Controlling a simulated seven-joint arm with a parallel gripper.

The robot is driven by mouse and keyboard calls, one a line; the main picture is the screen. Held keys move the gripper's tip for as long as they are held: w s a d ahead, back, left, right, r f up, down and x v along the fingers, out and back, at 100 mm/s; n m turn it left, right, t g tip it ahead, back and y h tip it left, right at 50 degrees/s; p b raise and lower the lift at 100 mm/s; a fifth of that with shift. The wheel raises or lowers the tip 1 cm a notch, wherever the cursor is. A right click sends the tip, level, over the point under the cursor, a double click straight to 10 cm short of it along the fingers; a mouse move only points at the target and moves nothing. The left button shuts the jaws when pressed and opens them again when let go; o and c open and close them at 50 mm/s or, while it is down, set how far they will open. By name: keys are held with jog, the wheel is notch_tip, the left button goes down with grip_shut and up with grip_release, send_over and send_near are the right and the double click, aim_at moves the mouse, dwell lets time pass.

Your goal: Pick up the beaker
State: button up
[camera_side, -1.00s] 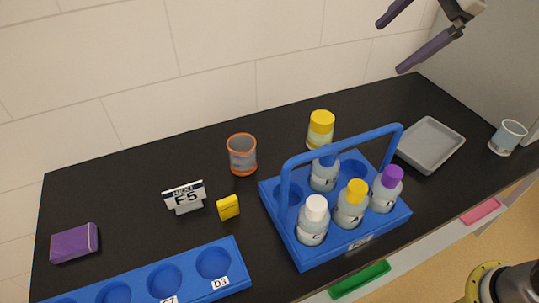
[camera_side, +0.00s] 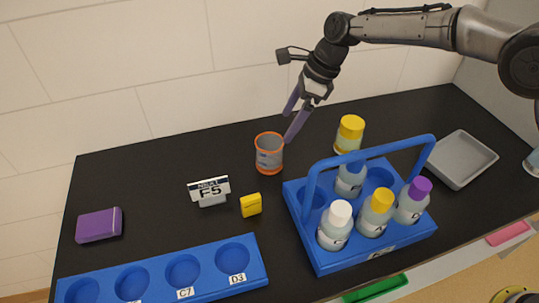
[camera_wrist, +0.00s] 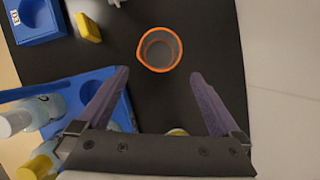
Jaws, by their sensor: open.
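The beaker (camera_side: 269,155) is a small clear cup with an orange rim and orange markings. It stands upright on the black bench, left of the blue bottle carrier. My gripper (camera_side: 291,124) is above and just right of the beaker in the side view, its purple fingers pointing down toward it. In the wrist view the beaker (camera_wrist: 160,50) lies ahead of the open fingertips (camera_wrist: 160,74), roughly centred between them, and its inside looks empty. The fingers are apart and hold nothing.
The blue carrier (camera_side: 318,262) with several bottles and a tall handle stands right of the beaker. A sign F5 (camera_side: 209,191), a yellow block (camera_side: 251,205), a purple block (camera_side: 99,225), a blue rack (camera_side: 208,286) and a grey tray (camera_side: 462,160) are around.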

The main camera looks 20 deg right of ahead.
aim_at(269, 145)
jog(key=x, duration=0.5)
jog(key=shift+f, duration=0.3)
jog(key=shift+a+x, duration=0.2)
jog(key=shift+x, duration=1.2)
jog(key=shift+a+x, duration=0.15)
jog(key=shift+x, duration=1.3)
jog(key=shift+r, duration=0.15)
jog(key=shift+c, duration=0.3)
jog(key=c, duration=1.1)
jog(key=shift+w+r, duration=0.1)
